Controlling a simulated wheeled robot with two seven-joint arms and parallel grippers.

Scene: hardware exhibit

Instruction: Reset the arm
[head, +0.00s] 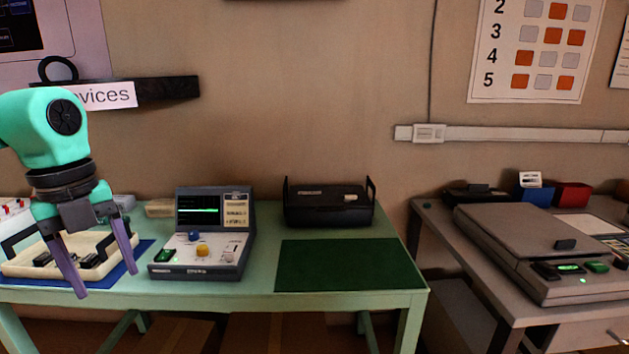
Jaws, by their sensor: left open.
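My left arm comes in from the left edge, teal with dark joints. Its gripper (107,285) points down and is open, its two purple fingers apart with nothing seen between them. It hangs in front of a cream tray (22,268) that holds dark items (88,261). The fingers hide part of the tray. Whether they touch it cannot be told. My right gripper is not in the picture.
A grey console (203,233) with a screen and knobs stands right of the gripper. A black box with handles (328,206) stands behind a bare green mat (335,265). A grey flat device (535,235) is on the right table.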

